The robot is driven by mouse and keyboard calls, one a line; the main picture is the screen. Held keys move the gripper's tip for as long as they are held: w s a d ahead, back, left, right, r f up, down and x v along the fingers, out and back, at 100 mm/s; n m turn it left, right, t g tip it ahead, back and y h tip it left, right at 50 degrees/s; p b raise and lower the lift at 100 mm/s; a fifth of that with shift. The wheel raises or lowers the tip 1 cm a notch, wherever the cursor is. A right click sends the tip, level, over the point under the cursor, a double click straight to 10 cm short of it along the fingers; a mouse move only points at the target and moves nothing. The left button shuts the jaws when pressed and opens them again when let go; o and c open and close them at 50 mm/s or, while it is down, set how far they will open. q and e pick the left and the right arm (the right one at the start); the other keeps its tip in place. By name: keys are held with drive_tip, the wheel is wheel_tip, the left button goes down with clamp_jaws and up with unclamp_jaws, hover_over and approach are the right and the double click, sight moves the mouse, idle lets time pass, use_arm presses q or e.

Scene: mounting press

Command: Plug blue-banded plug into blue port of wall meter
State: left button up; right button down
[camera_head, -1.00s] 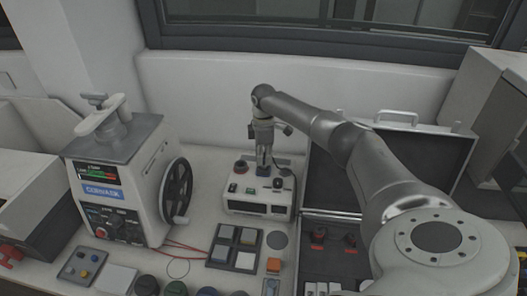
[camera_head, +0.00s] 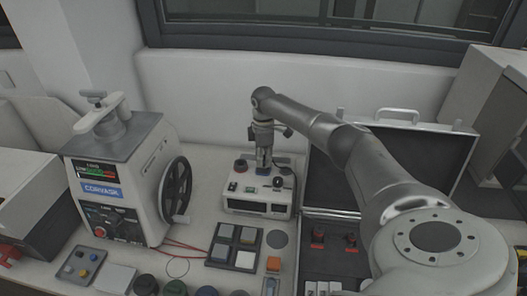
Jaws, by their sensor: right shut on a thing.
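The meter (camera_head: 257,205) is a white box on the bench near the back wall. Its top carries a red port (camera_head: 240,166), a blue port (camera_head: 263,171) and a dark round part on the right. My right gripper (camera_head: 263,161) points straight down over the blue port. It is shut on a small dark thing, taken to be the blue-banded plug. The plug is too small and too covered by the fingers to show its band. I cannot tell whether its tip is inside the blue port or just above it. My left gripper is not in view.
A white press (camera_head: 120,185) with a black handwheel (camera_head: 176,190) stands left of the meter. An open case (camera_head: 445,150) lies to the right, partly behind my right arm. Red leads lie by the press.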

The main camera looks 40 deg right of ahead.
drive_tip(key=shift+f, duration=0.15)
drive_tip(key=c, duration=1.3)
unclamp_jaws()
drive_tip(key=shift+o, duration=0.2)
drive_tip(key=o, duration=0.5)
wheel_tip(320, 180, up, 8)
drive_tip(key=p, duration=0.7)
drive_tip(key=shift+f, duration=0.3)
